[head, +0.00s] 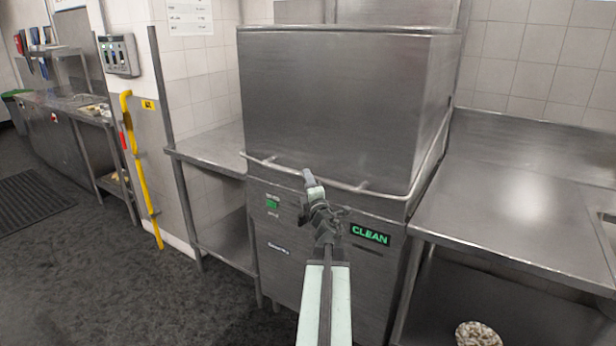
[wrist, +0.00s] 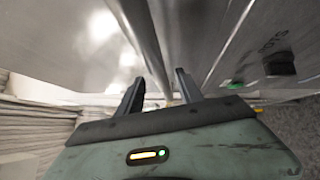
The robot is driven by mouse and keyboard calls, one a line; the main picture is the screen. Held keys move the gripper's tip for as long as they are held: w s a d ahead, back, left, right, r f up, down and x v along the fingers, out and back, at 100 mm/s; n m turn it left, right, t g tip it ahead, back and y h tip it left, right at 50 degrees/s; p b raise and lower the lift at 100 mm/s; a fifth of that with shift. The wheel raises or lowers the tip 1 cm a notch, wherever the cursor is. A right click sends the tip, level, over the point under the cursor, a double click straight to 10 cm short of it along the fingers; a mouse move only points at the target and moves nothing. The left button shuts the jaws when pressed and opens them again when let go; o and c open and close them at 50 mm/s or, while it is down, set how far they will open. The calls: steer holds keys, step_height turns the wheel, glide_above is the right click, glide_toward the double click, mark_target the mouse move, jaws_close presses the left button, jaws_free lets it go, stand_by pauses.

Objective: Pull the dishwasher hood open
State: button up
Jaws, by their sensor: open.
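The dishwasher (head: 285,262) is a steel box with its hood (head: 335,100) lowered onto the body. A long bar handle (head: 265,162) runs along the hood's lower front edge. My gripper (head: 308,176) is at the handle's middle, in front of the dishwasher's front panel. In the wrist view my gripper (wrist: 160,78) has its two dark fingers apart. A narrow metal strip, which looks like the handle, runs between the fingertips there. I cannot tell whether either finger touches it. The gripper hides part of the handle in the head view.
A steel counter (head: 500,190) adjoins on the right and a steel side table (head: 210,150) on the left. A green CLEAN display (head: 370,234) is on the front panel. A yellow pole (head: 140,170) stands by the left wall. The dark floor (head: 110,275) is clear at left.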

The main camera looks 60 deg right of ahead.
steer(key=x, duration=0.3)
steer(key=shift+w+d, duration=0.15)
jaws_close()
stand_by(1.1)
